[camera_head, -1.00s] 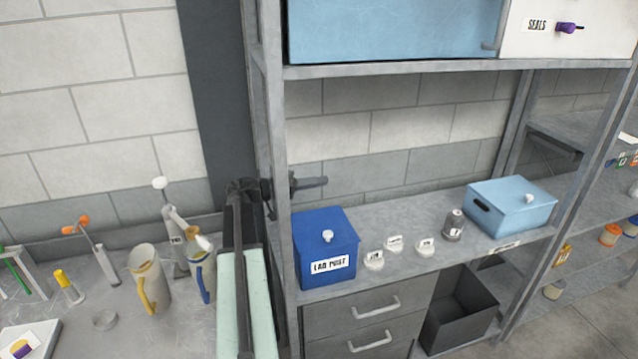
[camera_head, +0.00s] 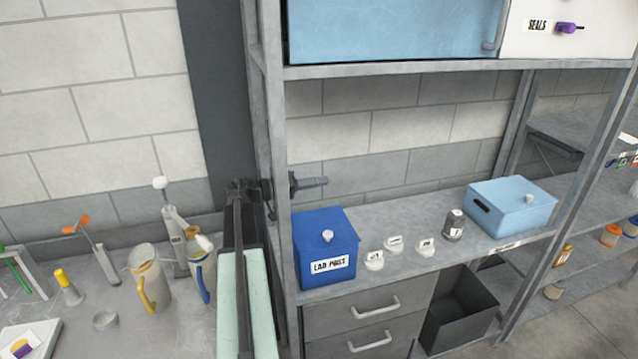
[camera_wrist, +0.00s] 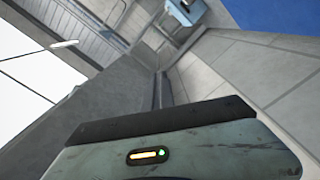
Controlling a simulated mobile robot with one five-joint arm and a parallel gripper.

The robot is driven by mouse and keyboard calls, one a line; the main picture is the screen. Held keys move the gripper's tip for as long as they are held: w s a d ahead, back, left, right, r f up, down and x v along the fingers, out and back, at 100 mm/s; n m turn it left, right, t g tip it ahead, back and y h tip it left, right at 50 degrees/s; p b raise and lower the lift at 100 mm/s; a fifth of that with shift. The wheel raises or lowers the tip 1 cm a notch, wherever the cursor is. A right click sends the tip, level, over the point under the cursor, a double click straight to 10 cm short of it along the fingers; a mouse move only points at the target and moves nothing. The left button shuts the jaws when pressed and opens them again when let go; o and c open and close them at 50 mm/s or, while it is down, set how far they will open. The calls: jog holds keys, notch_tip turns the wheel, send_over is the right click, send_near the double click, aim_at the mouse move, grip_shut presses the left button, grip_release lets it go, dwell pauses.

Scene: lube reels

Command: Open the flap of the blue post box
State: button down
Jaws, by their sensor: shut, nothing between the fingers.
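The blue post box (camera_head: 311,281), labelled "LAB POST", stands on the grey shelf at its left end, beside the shelf's upright post. Its flap (camera_head: 315,222) is the sloping top with a white knob (camera_head: 327,236); it lies down, shut. My gripper (camera_head: 323,181) is dark, shut and empty. In the head view it appears above and behind the box, pointing right, apart from the knob. The upright partly hides my arm. In the wrist view no fingers are clear.
The shelf's front upright (camera_head: 274,160) stands just left of the box. Small white labelled knobs (camera_head: 394,243), a grey bottle (camera_head: 454,225) and a light blue lidded box (camera_head: 520,215) share the shelf (camera_head: 352,290). Another shelf board (camera_head: 400,70) runs above. Jugs (camera_head: 150,277) stand on the left bench.

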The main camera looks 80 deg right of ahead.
dwell(0.4)
jog(key=c, duration=1.2)
grip_release()
jog(key=v, duration=0.7)
jog(key=shift+w+a, duration=0.2)
jog(key=shift+w, duration=0.15)
